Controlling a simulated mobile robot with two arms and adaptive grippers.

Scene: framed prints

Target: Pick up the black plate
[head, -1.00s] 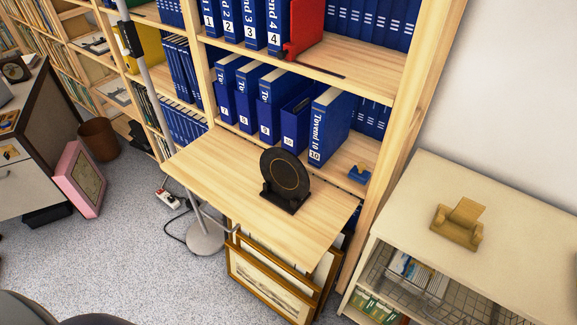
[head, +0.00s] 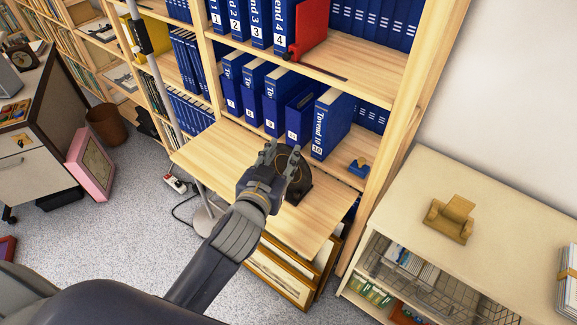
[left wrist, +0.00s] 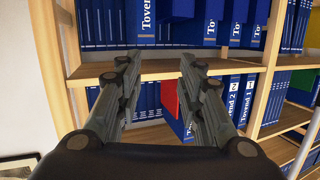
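The black plate (head: 304,177) stands upright in a dark stand on the light wooden pull-out shelf. My left gripper (head: 281,154) is in front of it in the head view and hides much of it. The left wrist view shows the same gripper (left wrist: 158,66) with its two fingers apart and nothing between them. The plate does not show in the left wrist view. I cannot tell whether the gripper touches the plate. My right gripper is not in view.
Blue numbered binders (head: 331,123) stand behind the wooden shelf (head: 215,152). A red binder (head: 308,31) is on the shelf above. Framed prints (head: 278,277) lean below.

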